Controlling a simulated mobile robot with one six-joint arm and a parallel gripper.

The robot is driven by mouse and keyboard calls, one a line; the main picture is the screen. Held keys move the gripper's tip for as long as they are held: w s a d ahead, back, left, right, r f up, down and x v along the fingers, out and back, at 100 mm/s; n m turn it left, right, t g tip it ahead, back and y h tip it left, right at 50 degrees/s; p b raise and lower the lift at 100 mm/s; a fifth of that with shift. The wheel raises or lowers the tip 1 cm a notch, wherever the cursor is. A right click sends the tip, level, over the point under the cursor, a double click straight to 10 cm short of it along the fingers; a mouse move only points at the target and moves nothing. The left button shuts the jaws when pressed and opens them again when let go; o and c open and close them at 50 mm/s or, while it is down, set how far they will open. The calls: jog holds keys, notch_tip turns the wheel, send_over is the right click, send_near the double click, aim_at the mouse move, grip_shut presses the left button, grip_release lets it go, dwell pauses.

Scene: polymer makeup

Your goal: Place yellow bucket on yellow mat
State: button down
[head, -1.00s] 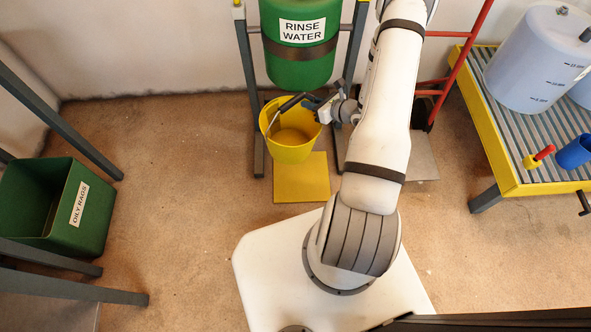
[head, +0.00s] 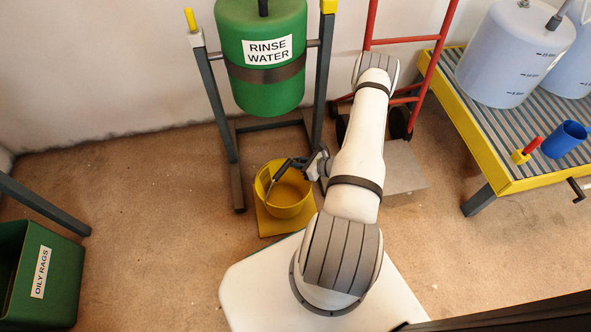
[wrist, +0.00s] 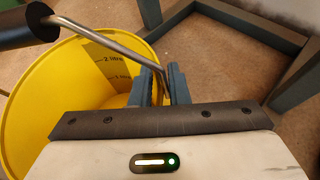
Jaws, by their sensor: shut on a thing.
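The yellow bucket (head: 287,203) appears over the yellow mat (head: 268,226) on the floor in the head view; I cannot tell whether its base touches the mat. The mat's near and left edges show past the bucket. My gripper (head: 304,161) is at the bucket's upper right, shut on its metal handle. In the wrist view the gripper fingers (wrist: 160,84) close around the handle bar (wrist: 112,42), with the dark grip at upper left. The bucket (wrist: 40,85) shows its inner litre marks and looks empty.
A green rinse water barrel (head: 262,85) hangs in a grey stand (head: 222,120) just behind the bucket. A red hand truck (head: 400,42) stands to the right. A yellow-edged grated table (head: 468,150) is further right. An oily rags bin (head: 62,285) is at lower left.

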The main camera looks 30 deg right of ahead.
jog(key=shift+f+b, duration=0.4)
jog(key=shift+f, duration=1.1)
jog(key=c, duration=1.4)
grip_release()
